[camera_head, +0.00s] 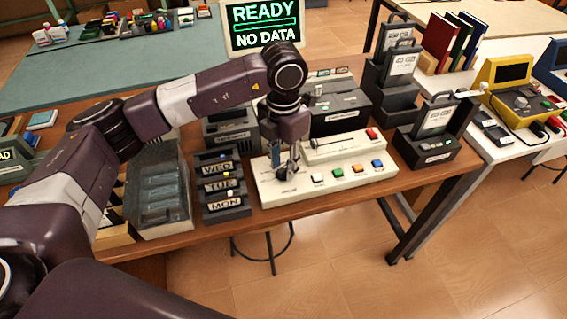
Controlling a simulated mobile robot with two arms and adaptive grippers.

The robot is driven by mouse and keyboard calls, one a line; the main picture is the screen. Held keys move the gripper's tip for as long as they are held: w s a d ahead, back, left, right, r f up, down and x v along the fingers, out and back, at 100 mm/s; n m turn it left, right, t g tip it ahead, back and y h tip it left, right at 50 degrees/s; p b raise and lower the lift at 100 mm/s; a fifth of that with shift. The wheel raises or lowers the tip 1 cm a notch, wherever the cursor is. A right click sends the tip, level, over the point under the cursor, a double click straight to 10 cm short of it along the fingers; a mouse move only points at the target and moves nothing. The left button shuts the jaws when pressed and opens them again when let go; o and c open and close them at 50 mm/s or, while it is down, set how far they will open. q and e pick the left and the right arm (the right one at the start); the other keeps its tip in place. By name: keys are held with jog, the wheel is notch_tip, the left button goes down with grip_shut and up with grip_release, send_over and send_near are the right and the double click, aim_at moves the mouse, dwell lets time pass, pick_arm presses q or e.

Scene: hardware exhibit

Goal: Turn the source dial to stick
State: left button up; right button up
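A cream control console (345,178) sits near the front edge of the wooden table. It carries a row of coloured buttons, a slider on its raised part and a red button. My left gripper (286,172) points down at the left part of the console. A dial there is mostly hidden by the gripper, so its setting cannot be read. Whether the fingers are closed on the dial cannot be told. A monitor (262,24) behind reads "READY" and "NO DATA". My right gripper is not in view.
A dark rack labelled WED, TUE and MON (222,188) stands left of the console, with a grey tray (158,190) beyond it. A dark box (340,113) is behind the console. A dark holder with a card (430,133) stands at the right.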

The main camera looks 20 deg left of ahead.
aim_at(283, 168)
pick_arm(q)
jog(key=shift+r, duration=0.1)
notch_tip(283, 168, up, 12)
dwell(0.5)
dwell(0.5)
